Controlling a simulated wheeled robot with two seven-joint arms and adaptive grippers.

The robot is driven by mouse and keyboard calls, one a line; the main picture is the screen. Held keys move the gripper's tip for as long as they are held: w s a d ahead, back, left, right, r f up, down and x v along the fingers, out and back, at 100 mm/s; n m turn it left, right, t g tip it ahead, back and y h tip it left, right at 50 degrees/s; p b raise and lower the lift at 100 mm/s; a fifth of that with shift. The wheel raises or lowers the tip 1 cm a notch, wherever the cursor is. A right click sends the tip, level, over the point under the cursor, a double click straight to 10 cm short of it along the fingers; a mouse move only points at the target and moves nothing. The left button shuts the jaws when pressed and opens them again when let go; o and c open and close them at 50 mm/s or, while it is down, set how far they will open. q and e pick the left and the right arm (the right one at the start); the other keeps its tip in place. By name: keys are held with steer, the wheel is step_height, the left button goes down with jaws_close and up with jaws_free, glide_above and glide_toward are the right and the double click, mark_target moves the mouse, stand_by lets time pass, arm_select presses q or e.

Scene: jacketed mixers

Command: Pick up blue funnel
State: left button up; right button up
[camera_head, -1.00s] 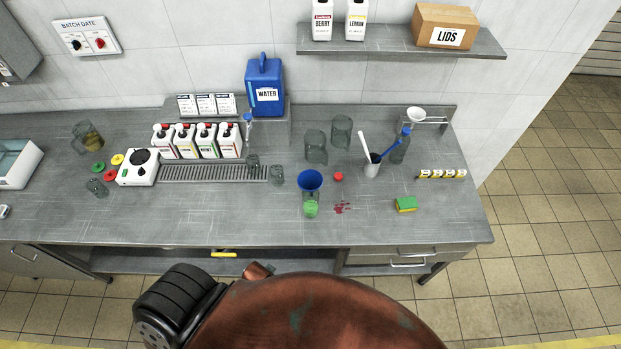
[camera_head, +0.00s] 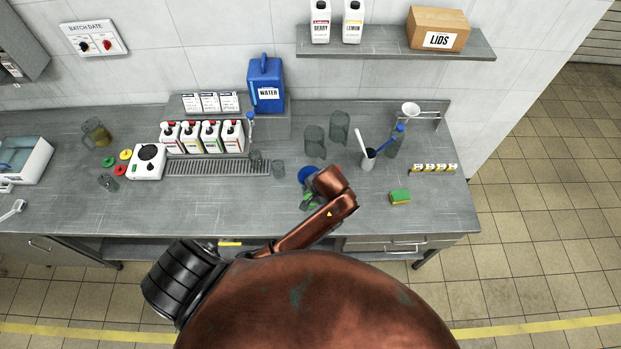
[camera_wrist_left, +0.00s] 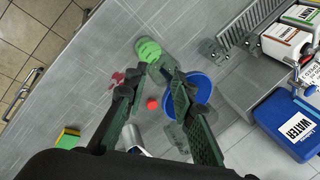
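The blue funnel (camera_head: 306,174) is partly hidden behind my left arm in the head view. In the left wrist view the blue funnel (camera_wrist_left: 202,88) shows its round rim, with the right-hand finger covering part of it. My left gripper (camera_wrist_left: 155,86) is open and empty, with the funnel beside and partly behind that finger, not between the tips. In the head view the left gripper (camera_head: 309,202) is small and mostly hidden by its wrist. My right gripper is not in view.
A red cap (camera_wrist_left: 152,104) and a red spill (camera_wrist_left: 117,78) lie near the glass. The blue water jug (camera_head: 266,84) is behind.

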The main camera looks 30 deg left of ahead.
arm_select(q)
steer(key=w+r+y, duration=0.1)
steer(key=w+r, duration=0.2)
steer(key=w, duration=0.1)
steer(key=x, duration=0.2)
steer(key=p+x, duration=0.1)
steer(key=x, duration=0.1)
steer(key=p+x, duration=0.1)
steer(key=x, duration=0.1)
steer(key=shift+d+f, duration=0.15)
steer(key=shift+f, duration=0.2)
steer(key=shift+w+f, duration=0.2)
steer(key=shift+f, duration=0.25)
jaws_close()
